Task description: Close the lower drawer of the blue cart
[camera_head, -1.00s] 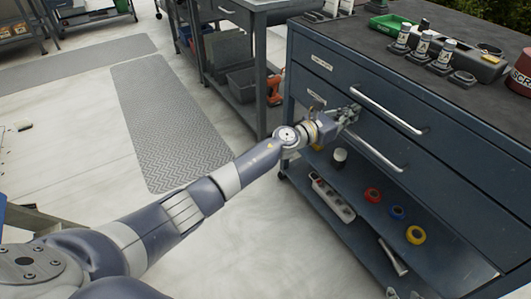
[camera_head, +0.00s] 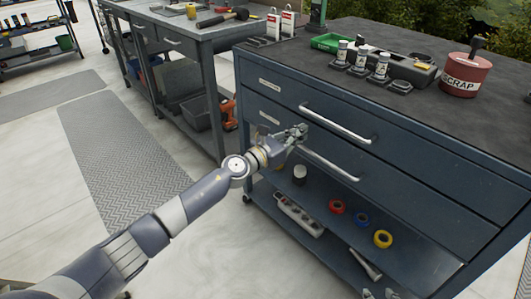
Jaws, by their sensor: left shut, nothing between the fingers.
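The blue cart (camera_head: 420,200) stands on the right with two wide drawers. The upper drawer's bar handle (camera_head: 336,123) is above the lower drawer's bar handle (camera_head: 330,164). The lower drawer (camera_head: 395,178) looks about flush with the cart front; a small gap cannot be ruled out. My left gripper (camera_head: 301,131) is shut and empty. It is at the left part of the lower drawer front, just above the left end of its handle. I cannot tell whether it touches the drawer. My right gripper is not in view.
The cart's open shelf holds tape rolls (camera_head: 361,220), a power strip (camera_head: 299,213) and a dark pot with a white lid (camera_head: 300,173). On top are bottles (camera_head: 362,55) and a red scrap can (camera_head: 466,75). A grey workbench (camera_head: 185,40) stands behind left.

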